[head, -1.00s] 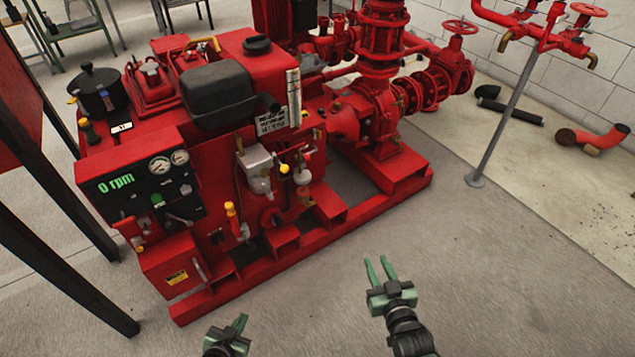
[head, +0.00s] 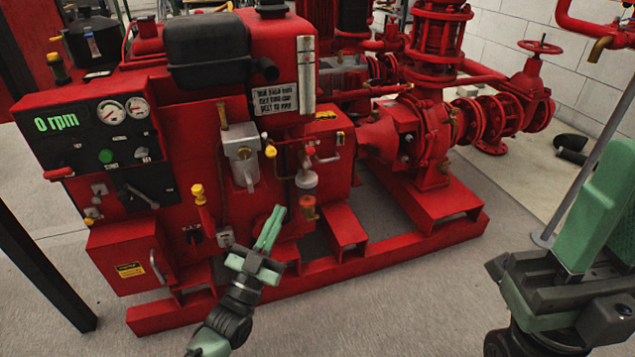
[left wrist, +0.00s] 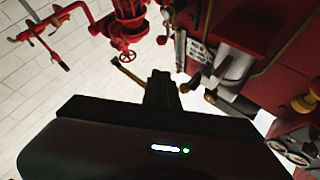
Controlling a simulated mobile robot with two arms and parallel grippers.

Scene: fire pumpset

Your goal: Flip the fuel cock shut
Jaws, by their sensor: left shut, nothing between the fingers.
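The red pumpset engine (head: 180,150) fills the middle of the head view. On its front a small tap with a red knob (head: 310,150) sits on thin piping above a pale filter bowl (head: 306,180); it looks like the fuel cock, but its lever position is too small to tell. My left gripper (head: 272,222) is shut and empty, pointing up, below and left of the filter bowl and apparently apart from it. In the left wrist view its dark fingers (left wrist: 160,92) point toward the engine's fittings. My right gripper (head: 590,225) is large and close at the right; its finger gap is unclear.
A yellow-topped lever (head: 199,192) and a grey metal housing (head: 241,155) with a yellow knob (head: 270,151) stand left of the filter. The red base frame (head: 400,247) juts out below. Open floor lies in front. A grey post (head: 600,150) stands at the right.

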